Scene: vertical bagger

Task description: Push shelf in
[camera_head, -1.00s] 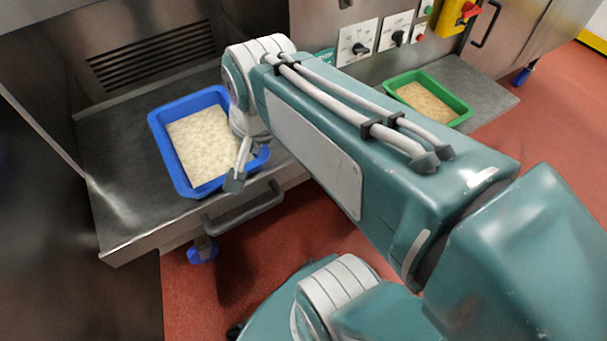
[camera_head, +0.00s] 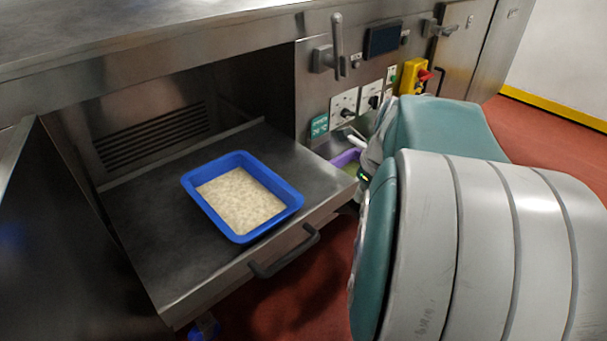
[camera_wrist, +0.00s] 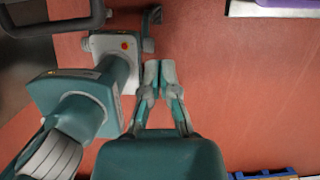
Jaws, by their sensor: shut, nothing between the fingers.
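The shelf (camera_head: 160,240) is a grey metal drawer-like platform that sticks out from its opening in the machine. A dark bar handle (camera_head: 285,255) runs along its front edge, and a dark handle (camera_wrist: 55,25) shows at the top left of the wrist view. A blue tray (camera_head: 240,236) with pale grainy contents sits on the shelf. My gripper (camera_wrist: 160,78) is shut and empty above the red floor, to the right of that handle. In the head view my arm hides most of it.
A purple-rimmed tray (camera_head: 346,158) stands to the right of the shelf, partly hidden by my arm. The front panel has switches and a yellow box with a red button (camera_head: 413,76). A blue object (camera_wrist: 265,174) lies at the wrist view's bottom right. Red floor lies open between.

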